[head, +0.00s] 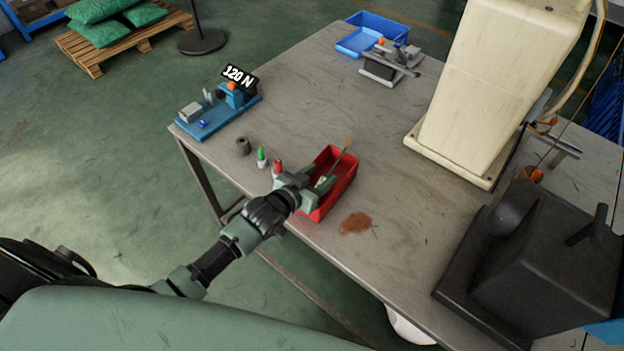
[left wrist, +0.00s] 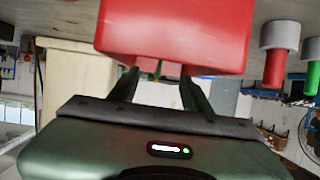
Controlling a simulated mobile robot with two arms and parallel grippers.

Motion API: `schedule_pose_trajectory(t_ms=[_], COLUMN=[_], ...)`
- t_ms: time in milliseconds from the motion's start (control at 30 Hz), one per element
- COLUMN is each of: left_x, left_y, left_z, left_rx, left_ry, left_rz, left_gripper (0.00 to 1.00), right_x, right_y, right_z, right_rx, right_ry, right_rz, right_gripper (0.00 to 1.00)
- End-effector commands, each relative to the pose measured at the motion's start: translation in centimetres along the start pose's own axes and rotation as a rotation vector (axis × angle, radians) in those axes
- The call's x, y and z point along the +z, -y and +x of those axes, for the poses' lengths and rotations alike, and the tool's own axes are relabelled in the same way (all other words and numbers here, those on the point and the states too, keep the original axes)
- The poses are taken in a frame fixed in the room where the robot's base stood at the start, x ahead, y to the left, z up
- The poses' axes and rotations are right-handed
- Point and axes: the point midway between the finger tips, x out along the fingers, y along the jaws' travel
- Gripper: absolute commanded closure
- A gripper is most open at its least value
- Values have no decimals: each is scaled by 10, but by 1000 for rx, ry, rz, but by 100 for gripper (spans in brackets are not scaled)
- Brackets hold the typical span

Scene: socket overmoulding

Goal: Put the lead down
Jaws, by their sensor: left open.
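The red bin (head: 345,182) stands near the table's front edge, and it also fills the top of the left wrist view (left wrist: 175,35). A thin yellow-green piece, seemingly the lead (head: 346,149), sticks up at a tilt from the bin. Its lower part is hidden by the bin and my gripper. My left gripper (head: 315,190) is open at the bin's near left side, its fingers overlapping the rim. In the left wrist view, a small greenish end (left wrist: 157,72) shows between the spread fingers; I cannot tell whether it touches them. My right gripper is not in view.
A blue fixture marked 120 N (head: 225,110) is at the far left corner. A cream machine (head: 490,90) and a black block (head: 545,260) stand right. Bare tabletop lies between.

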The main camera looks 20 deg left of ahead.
Motion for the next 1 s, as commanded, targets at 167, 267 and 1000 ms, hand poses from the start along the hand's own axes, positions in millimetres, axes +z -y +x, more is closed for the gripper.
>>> schedule_pose_trajectory(t_ms=[167,267,1000], left_x=[-4,-4,-7], left_y=[0,0,0], left_z=[-22,-45,-123], left_rx=[0,1,-1], left_ry=[2,1,0], left_rz=[0,1,0], left_gripper=[51,51,51], right_x=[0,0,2], right_y=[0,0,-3], right_z=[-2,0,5], right_rx=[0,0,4], right_ry=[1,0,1], right_rz=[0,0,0], right_gripper=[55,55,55])
